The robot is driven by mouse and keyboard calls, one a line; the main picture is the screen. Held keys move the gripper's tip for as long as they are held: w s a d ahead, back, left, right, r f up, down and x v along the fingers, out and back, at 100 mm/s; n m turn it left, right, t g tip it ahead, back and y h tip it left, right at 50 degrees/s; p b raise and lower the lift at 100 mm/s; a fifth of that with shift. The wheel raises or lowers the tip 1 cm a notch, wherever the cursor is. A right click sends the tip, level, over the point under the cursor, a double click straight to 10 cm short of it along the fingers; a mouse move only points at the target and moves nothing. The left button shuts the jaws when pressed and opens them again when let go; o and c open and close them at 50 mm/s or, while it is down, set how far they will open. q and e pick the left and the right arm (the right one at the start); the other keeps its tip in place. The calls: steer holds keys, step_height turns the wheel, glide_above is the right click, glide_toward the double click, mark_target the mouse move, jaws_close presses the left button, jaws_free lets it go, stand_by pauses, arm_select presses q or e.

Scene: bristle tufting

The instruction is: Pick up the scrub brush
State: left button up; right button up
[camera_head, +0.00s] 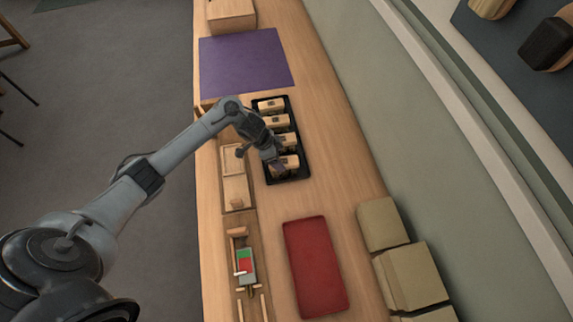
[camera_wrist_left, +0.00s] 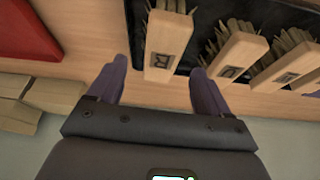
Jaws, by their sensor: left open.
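Several wooden scrub brushes stand in a row in a black tray (camera_head: 304,150) on the bench. Each has a pale wooden block with a dark square mark, and bristles show behind the blocks in the left wrist view. My left gripper (camera_head: 277,162) is at the nearest brush (camera_head: 291,162), at the tray's near end. In the left wrist view my left gripper (camera_wrist_left: 159,68) is open, with one purple finger on each side of that brush's block (camera_wrist_left: 168,45). Gaps show beside the block there. My right gripper is in neither view.
A red mat (camera_head: 315,268) lies nearer on the bench, and a purple mat (camera_head: 245,62) lies beyond the tray. Tan boxes (camera_head: 382,224) stand by the right wall. A wooden fixture (camera_head: 236,180) is left of the tray. Bare bench lies right of the tray.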

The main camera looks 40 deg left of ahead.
mark_target(283, 161)
arm_select(q)
steer(key=shift+w+d+f, duration=0.1)
steer(key=shift+d+f, duration=0.05)
steer(key=shift+f, duration=0.35)
steer(key=shift+w+f, duration=0.25)
steer(key=shift+f, duration=0.05)
steer(key=shift+b+x, duration=0.75)
steer(key=shift+x, duration=1.8)
steer(key=c, duration=1.1)
